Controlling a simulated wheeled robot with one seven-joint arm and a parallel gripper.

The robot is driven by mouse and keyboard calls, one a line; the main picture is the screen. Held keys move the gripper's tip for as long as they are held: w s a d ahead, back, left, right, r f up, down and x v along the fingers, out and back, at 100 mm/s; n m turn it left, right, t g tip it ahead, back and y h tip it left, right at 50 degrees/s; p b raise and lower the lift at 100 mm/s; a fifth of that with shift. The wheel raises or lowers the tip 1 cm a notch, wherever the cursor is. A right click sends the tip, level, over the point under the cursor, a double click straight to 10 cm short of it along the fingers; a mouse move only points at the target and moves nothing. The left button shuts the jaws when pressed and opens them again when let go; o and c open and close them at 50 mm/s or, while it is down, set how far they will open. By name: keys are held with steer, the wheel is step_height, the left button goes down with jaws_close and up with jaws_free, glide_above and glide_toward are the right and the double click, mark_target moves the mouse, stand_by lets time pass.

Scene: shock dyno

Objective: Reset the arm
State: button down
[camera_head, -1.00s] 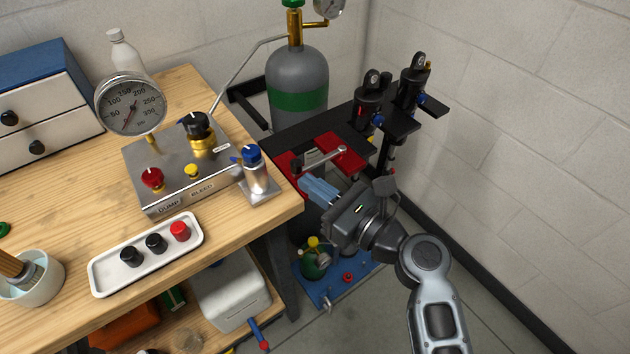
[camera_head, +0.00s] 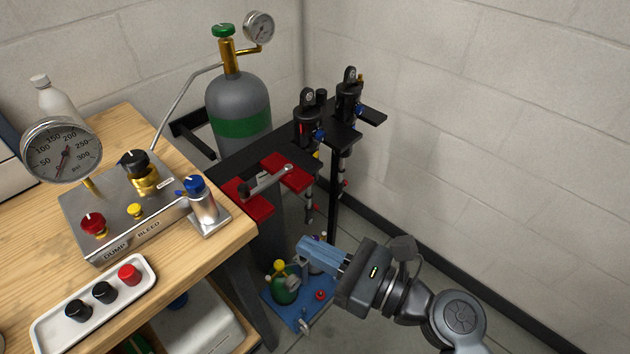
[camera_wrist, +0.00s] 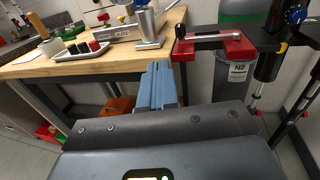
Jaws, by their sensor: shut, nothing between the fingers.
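My gripper (camera_head: 304,247) has blue fingers, pressed together with nothing between them. In the head view it hangs in free air right of the wooden bench, in front of the black stand. The blue floor tray with the green bottle shows behind and below the fingertips. In the wrist view the shut blue fingers (camera_wrist: 158,68) point toward the bench edge. My arm reaches in from the lower right of the head view.
The wooden bench (camera_head: 240,232) holds a metal valve panel (camera_head: 120,235), a gauge (camera_head: 62,150) and a white knob tray (camera_head: 143,292). A red vise (camera_head: 252,208), shock absorbers (camera_head: 306,125) and a grey gas cylinder (camera_head: 238,100) stand behind. The blue tray (camera_head: 290,318) is on the floor. Wall space at right is clear.

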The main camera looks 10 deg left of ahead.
steer(key=s+d+f+n+t+h, duration=0.2)
steer(key=s+d+f+n+h, duration=0.3)
steer(key=s+d, duration=0.3)
steer(key=s+d+f+n+t+h, duration=0.25)
steer(key=s+d+f+h, duration=0.25)
steer(key=s+d+h, duration=0.25)
steer(key=s+d+r+n+t+h, duration=0.1)
steer(key=s+d+r+n+h, duration=0.1)
steer(key=s+d+r+n, duration=0.2)
steer(key=s+d+r+n+t+h, duration=0.1)
steer(key=s+d+r+n, duration=0.4)
steer(key=s+r+n, duration=0.5)
steer(key=shift+s+n+t+h, duration=0.15)
steer(key=shift+n+t+h, duration=0.25)
steer(key=shift+n, duration=0.35)
